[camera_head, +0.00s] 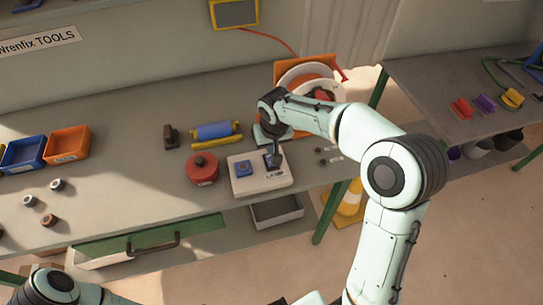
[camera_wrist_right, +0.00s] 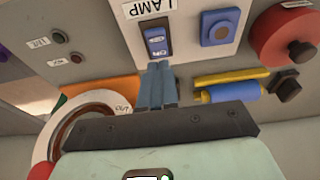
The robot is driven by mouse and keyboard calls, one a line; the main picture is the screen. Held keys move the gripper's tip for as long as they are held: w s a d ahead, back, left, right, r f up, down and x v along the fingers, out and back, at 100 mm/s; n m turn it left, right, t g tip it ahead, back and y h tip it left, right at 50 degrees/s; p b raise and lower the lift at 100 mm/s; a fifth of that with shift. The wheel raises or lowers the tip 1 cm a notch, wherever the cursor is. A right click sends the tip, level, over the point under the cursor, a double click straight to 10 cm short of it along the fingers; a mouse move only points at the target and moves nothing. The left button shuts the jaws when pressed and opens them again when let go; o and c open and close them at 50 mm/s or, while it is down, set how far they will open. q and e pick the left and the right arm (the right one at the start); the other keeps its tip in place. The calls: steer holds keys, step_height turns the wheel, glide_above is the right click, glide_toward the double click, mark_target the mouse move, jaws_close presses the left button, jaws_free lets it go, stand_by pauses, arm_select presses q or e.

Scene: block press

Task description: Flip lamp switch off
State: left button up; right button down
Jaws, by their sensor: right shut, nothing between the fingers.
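The lamp switch (camera_wrist_right: 156,40) is a blue rocker in a dark frame on a white box (camera_head: 247,188), with a LAMP label (camera_wrist_right: 148,7) beside it. I cannot tell which way the rocker is tipped. My right gripper (camera_head: 272,161) is over the switch side of the box and hides most of the switch in the head view. In the right wrist view its fingers (camera_wrist_right: 157,68) are shut together and empty, with their tips at the edge of the switch frame. I cannot tell whether they touch it. My left gripper is out of view.
A blue button (camera_head: 243,168) shares the box. A red round object (camera_head: 202,169) stands left of it, with a blue-and-yellow roller item (camera_head: 215,132) behind. An orange-and-white reel (camera_head: 304,80) stands at the back.

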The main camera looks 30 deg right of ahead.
steer(key=shift+s+f, duration=0.2)
steer(key=shift+f, duration=2.1)
